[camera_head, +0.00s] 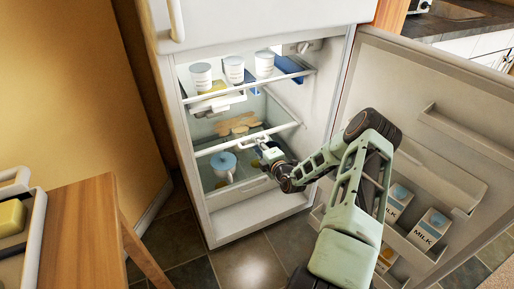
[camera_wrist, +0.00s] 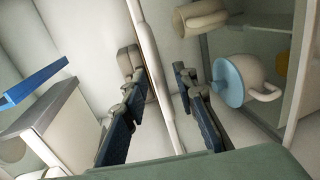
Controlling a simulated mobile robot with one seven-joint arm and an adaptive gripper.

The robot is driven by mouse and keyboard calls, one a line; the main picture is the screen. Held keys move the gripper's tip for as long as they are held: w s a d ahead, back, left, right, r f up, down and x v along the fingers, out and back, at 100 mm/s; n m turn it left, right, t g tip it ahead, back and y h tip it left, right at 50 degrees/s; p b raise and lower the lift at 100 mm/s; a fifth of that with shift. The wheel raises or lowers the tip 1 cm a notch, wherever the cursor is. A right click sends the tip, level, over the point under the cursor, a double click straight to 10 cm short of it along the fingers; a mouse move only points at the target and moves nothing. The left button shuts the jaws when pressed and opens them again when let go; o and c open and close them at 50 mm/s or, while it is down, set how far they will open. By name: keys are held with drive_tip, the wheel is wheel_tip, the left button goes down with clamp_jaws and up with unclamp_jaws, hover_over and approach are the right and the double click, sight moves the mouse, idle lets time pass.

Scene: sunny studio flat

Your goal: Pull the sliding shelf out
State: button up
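The fridge's middle shelf has a pale front edge (camera_head: 240,139) and carries flat tan food pieces (camera_head: 236,123). My gripper (camera_head: 262,148) reaches into the open fridge at the right part of this edge. In the wrist view the shelf edge (camera_wrist: 153,65) runs as a pale bar between the two fingers of my gripper (camera_wrist: 157,70). The fingers are apart, one on each side of the bar. A gap shows beside the right finger; I cannot tell whether the left finger touches.
A blue-lidded pot (camera_head: 224,164) stands below the middle shelf; it also shows in the wrist view (camera_wrist: 240,80). The open fridge door (camera_head: 400,85) holds milk cartons (camera_head: 430,228) at right. A wooden table (camera_head: 80,235) stands at left.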

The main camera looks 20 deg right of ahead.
drive_tip(key=shift+c, duration=0.2)
clamp_jaws()
idle(0.3)
drive_tip(key=f+p+v, duration=0.2)
drive_tip(key=p+v, duration=0.2)
drive_tip(key=v, duration=0.6)
drive_tip(key=s+f+p+v, duration=0.1)
drive_tip(key=p+v, duration=0.3)
drive_tip(key=v, duration=0.7)
drive_tip(key=shift+s+f, duration=0.25)
drive_tip(key=shift+f, duration=0.4)
drive_tip(key=shift+o, duration=0.2)
unclamp_jaws()
